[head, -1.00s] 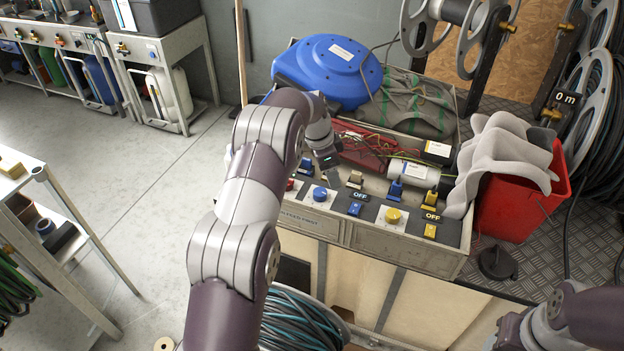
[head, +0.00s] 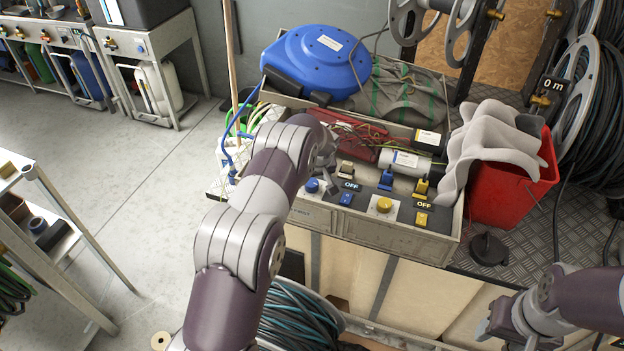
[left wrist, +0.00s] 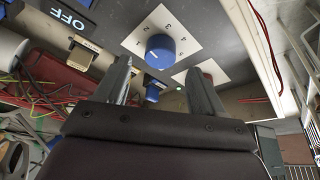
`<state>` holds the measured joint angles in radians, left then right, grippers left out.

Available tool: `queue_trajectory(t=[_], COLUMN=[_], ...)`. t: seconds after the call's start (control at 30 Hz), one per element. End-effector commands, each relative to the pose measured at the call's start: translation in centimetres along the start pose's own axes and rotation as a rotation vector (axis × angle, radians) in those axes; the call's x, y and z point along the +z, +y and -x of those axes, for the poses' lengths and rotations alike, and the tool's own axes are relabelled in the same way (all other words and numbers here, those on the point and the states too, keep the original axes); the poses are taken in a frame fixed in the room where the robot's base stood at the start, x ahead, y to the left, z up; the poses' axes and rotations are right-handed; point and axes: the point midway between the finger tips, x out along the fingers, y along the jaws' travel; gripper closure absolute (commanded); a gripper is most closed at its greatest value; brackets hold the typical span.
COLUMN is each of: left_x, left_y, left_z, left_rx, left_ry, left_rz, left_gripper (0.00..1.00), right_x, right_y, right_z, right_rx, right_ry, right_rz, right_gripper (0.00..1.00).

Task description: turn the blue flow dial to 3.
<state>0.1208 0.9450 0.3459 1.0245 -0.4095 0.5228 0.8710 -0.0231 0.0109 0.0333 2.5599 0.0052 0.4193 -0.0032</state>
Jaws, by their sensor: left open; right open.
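The blue flow dial (head: 312,186) sits on a white plate at the left part of the control panel, just right of my left forearm in the head view. In the left wrist view the blue dial (left wrist: 160,52) is round, with numbers on the plate around it; I cannot tell which number it points to. My left gripper (left wrist: 158,66) is open, with one finger to each side of the dial in that view and the dial just beyond the tips, apparently not gripped. My right gripper (head: 503,322) is low at right, away from the panel.
A yellow dial (head: 384,205) and several switches with OFF labels share the panel. A second white plate with a red knob (left wrist: 207,78) is close to one left finger. A blue reel (head: 318,62) and red bucket (head: 512,180) stand around the panel.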

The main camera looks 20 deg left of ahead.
Motion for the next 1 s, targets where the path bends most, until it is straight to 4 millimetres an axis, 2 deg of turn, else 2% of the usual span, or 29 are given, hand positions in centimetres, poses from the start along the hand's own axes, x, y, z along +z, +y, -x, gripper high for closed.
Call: queue_trajectory(t=[0.1,0.2,0.57,0.6,0.77,1.0], left_x=[0.0,0.0,0.0,0.0,0.0,0.0], left_y=[0.0,0.0,0.0,0.0,0.0,0.0], left_z=[-2.2,-3.3,-4.1,-4.1,-4.1,-4.0], left_rx=[-0.001,-0.001,0.000,0.000,0.000,0.005], left_ry=[0.000,-0.001,0.001,0.001,0.000,0.000], left_rz=[0.001,0.001,0.000,0.000,0.000,-0.010], left_gripper=[0.31,0.31,0.31,0.35,0.87,0.87], right_x=[0.0,0.0,0.0,0.0,0.0,0.0], right_y=[0.0,0.0,0.0,0.0,0.0,0.0], right_z=[0.3,0.3,0.3,0.3,0.3,0.3], right_rx=[0.000,0.000,0.000,0.000,0.000,0.000], right_ry=[0.000,0.000,0.000,0.000,0.000,0.000], right_rz=[0.000,0.000,0.000,0.000,0.000,0.000], right_gripper=[0.47,0.47,0.47,0.47,0.47,0.47])
